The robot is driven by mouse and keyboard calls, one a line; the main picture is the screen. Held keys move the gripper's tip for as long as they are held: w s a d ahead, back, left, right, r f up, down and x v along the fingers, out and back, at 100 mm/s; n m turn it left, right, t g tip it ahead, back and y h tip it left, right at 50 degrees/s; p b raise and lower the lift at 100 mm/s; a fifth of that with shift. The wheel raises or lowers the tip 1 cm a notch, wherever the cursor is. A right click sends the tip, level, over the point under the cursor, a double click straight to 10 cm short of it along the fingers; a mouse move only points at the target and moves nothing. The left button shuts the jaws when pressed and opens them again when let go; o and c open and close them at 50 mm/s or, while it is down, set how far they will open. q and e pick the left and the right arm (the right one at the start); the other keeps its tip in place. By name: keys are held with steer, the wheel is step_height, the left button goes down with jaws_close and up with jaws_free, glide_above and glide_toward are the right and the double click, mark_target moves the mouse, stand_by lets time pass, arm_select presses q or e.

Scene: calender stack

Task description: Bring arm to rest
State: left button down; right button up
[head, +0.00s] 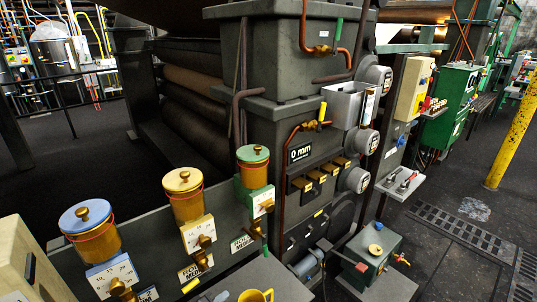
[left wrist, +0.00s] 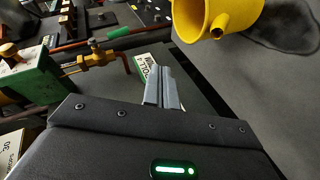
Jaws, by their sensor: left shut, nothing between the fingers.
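My left gripper (left wrist: 164,86) is shut and empty in the left wrist view, its two grey fingers pressed together. The fingers point toward a small white and green label plate (left wrist: 146,64) on the dark machine surface. A yellow mug (left wrist: 212,16) is beyond the fingertips to the right, apart from them. The mug also shows at the bottom edge of the head view (head: 256,295). My right gripper is in neither view.
Lubricator pots with blue (head: 86,216), yellow (head: 183,180) and green (head: 253,154) lids stand along the machine's front. Brass valves stick out below them. A shelf (head: 400,184) juts out at right. Open floor lies near the yellow post (head: 512,130).

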arm_select(q)
steer(key=s+a+r+m+g+y, duration=0.1)
steer(key=s+a+m+g+y, duration=0.15)
steer(key=s, duration=0.75)
steer(key=s+a+m+g+y, duration=0.2)
steer(key=s+a+m+g, duration=0.15)
steer(key=s, duration=0.55)
steer(key=s+a+r+m+g+y, duration=0.1)
steer(key=s+a+m+g+y, duration=0.2)
steer(key=s, duration=0.7)
step_height(320, 180, down, 24)
steer(key=f+m, duration=0.1)
steer(key=s+a+f+g, duration=0.1)
steer(key=s+a+f, duration=0.2)
steer(key=s+f, duration=1.4)
steer(key=shift+s+f, duration=0.2)
steer(key=shift+a+h, duration=0.1)
steer(key=shift+h, duration=0.15)
